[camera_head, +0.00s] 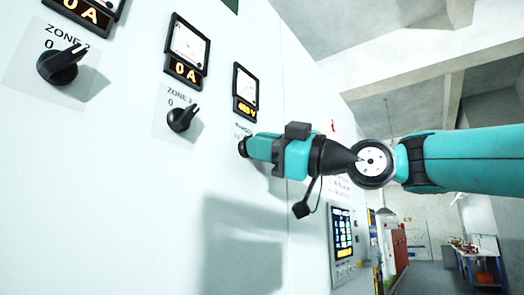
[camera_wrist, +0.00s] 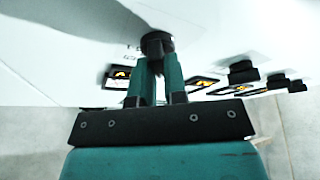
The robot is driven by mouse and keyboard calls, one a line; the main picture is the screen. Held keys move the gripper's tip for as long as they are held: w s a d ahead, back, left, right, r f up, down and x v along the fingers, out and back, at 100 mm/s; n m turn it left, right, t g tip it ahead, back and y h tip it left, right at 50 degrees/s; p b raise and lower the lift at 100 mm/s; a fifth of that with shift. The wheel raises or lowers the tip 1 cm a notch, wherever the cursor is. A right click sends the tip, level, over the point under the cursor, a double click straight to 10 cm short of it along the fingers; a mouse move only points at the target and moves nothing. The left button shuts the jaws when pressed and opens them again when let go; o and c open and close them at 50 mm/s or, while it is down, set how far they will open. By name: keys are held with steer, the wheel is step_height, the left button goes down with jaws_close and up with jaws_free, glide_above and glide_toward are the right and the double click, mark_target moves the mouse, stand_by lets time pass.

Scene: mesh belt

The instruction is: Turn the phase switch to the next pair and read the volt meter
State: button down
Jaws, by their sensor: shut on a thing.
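The phase switch (camera_head: 242,148) is a black knob on the pale panel, mostly hidden behind my gripper in the head view. The wrist view shows its round black knob (camera_wrist: 157,42) between my fingertips. My gripper (camera_head: 250,147) has teal fingers and is shut on this knob; it also shows in the wrist view (camera_wrist: 158,62). The volt meter (camera_head: 246,92) is just above the switch, with a white dial over a lit orange readout ending in V. Its digits look like 400 but are too small to be sure. The switch's pointer and position marks are hidden.
The ZONE 3 knob (camera_head: 182,118) and ZONE 2 knob (camera_head: 61,65) are to the left, the ZONE 3 meter (camera_head: 187,50) reading 0 A. A lit screen (camera_head: 343,236) is on the panel below my gripper. A workbench (camera_head: 478,252) stands far off at the right.

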steer(key=shift+m+t+h+b, duration=0.4)
steer(key=shift+m+t+b, duration=0.75)
steer(key=shift+m, duration=1.45)
steer(key=shift+m+t+h+b, duration=0.4)
steer(key=shift+m+t+b, duration=0.7)
steer(key=shift+m, duration=1.5)
steer(key=shift+m+t, duration=0.25)
steer(key=shift+m, duration=0.05)
steer(key=c, duration=1.2)
jaws_free()
steer(key=shift+o, duration=0.2)
steer(key=b+v, duration=0.8)
steer(key=v, duration=0.9)
steer(key=shift+s, duration=0.2)
